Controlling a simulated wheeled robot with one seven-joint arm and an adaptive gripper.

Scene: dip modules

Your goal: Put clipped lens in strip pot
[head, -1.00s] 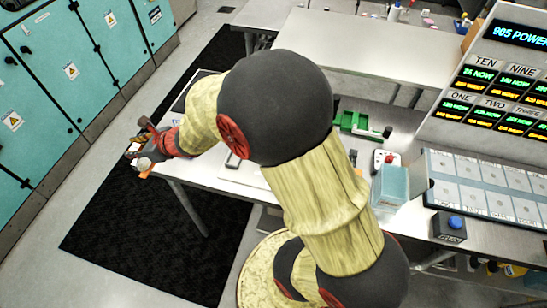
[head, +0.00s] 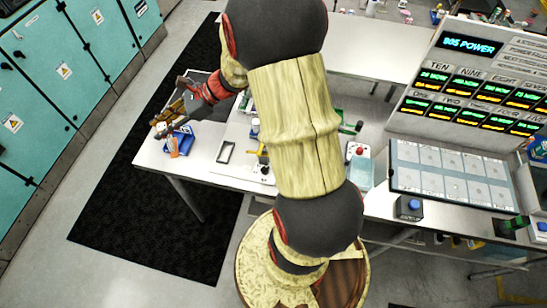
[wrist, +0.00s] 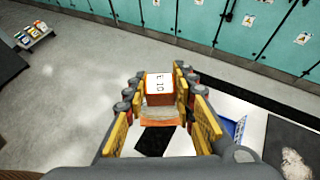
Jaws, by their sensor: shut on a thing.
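My gripper (head: 165,124) is at the left end of the white table, near a blue tray (head: 187,139). In the wrist view its yellow-padded fingers (wrist: 160,112) are shut on a small red-sided block with a white lettered top (wrist: 160,88) and an orange strip below it. I take this block for the clipped lens, but its lens is not clear. In the head view an orange piece (head: 173,148) shows just below the fingers, against the tray. The blue tray also shows at right in the wrist view (wrist: 239,127). I cannot tell which thing is the strip pot.
A dark-framed rectangle (head: 225,152) lies on the table (head: 205,165) right of the tray. A red-button box (head: 357,150), a slotted panel (head: 440,172) and a blue-button box (head: 408,207) stand further right.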

